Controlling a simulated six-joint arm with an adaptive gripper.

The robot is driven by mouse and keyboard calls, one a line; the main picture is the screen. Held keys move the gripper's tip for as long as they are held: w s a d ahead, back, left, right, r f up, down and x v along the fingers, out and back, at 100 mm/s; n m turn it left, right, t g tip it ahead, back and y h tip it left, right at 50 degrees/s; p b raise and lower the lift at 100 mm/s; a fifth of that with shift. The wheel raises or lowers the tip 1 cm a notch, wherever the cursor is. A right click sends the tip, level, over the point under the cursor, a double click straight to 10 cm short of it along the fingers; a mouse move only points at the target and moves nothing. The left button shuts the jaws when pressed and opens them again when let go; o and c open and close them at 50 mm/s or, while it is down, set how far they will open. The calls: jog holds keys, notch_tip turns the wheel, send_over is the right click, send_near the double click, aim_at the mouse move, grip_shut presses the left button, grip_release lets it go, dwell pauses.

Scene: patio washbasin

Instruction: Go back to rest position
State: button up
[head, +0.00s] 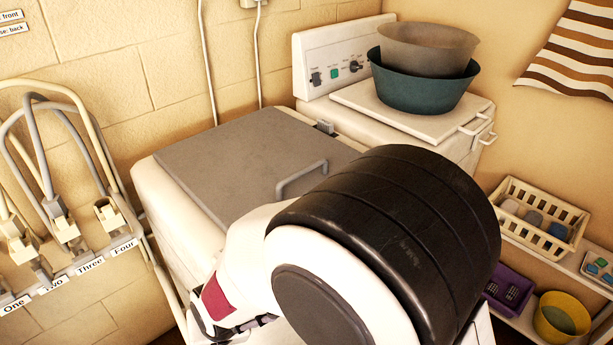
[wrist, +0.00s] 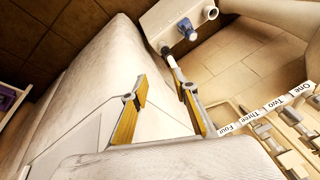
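My gripper (wrist: 160,94) shows in the wrist view with its two yellow-padded fingers spread apart. The gap between them is empty, with only a pale surface behind it. In the head view my white arm with its large black joint fills the lower middle. The end of the arm, with a dark red patch, hangs low in front of the white washer (head: 165,210), and the fingers cannot be made out there.
The washer has a closed grey lid (head: 250,165). Two basins (head: 425,95) are stacked on the unit behind. Hoses and connectors (head: 65,225) hang on the left wall above labels One to Four. Baskets (head: 540,215) stand on shelves at right. A blue-handled tap (wrist: 187,28) lies beyond my fingers.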

jog(key=s+d+r+m+t+h, duration=0.1)
jog(key=s+d+r, duration=0.1)
jog(key=d+r, duration=0.5)
jog(key=s+d+r+m+t+h, duration=0.1)
jog(key=s+d+r, duration=0.2)
jog(key=d+r, duration=0.5)
jog(key=s+d+r+m+t+h, duration=0.1)
jog(key=d+r, duration=0.6)
jog(key=d, duration=1.5)
jog(key=shift+s+r+m, duration=0.35)
jog(key=shift+s+m, duration=0.25)
jog(key=shift+s, duration=0.65)
